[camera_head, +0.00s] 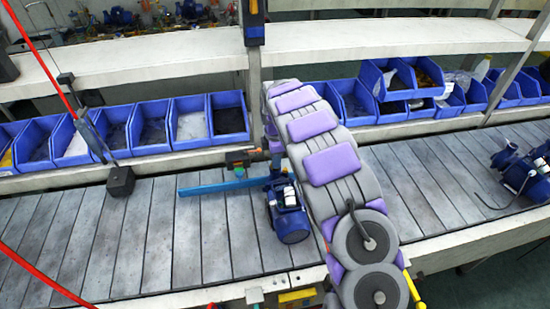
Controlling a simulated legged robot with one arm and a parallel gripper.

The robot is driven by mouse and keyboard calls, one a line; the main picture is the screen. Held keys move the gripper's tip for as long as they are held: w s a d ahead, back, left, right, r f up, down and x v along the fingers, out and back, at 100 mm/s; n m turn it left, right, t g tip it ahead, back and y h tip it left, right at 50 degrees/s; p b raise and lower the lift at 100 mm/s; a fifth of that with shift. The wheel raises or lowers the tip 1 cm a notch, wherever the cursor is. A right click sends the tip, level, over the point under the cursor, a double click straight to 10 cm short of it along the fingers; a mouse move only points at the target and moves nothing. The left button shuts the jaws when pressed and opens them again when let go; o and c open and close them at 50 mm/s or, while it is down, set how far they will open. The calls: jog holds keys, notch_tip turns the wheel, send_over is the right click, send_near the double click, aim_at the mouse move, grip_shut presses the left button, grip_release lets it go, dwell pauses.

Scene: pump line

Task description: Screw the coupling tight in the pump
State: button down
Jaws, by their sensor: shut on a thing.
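The blue pump (291,222) stands on the slatted conveyor, left of my grey and purple arm. My arm reaches from the lower right toward the shelves and folds down at its far end. My gripper (277,160) is small and partly hidden beside the arm, pointing down just above the back of the pump. It is shut on a small part at the pump's upper end, which I take as the coupling. The coupling itself is too small and covered to make out, so I cannot tell how deep it sits.
A blue bar (222,187) lies across the conveyor (150,240) left of the pump. An orange and green device (240,158) sits at the conveyor's back edge. Blue bins (150,128) line the shelf behind. Another pump (520,170) stands far right. A dark block (120,181) is at left.

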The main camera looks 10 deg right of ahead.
jog(key=shift+m+p, duration=0.35)
jog(key=shift+m, duration=1.35)
jog(key=m+p, duration=0.1)
jog(key=m, duration=0.2)
jog(key=shift+f, duration=0.1)
jog(key=c, duration=1)
grip_release()
jog(key=shift+n+p, duration=0.6)
jog(key=shift+n, duration=1)
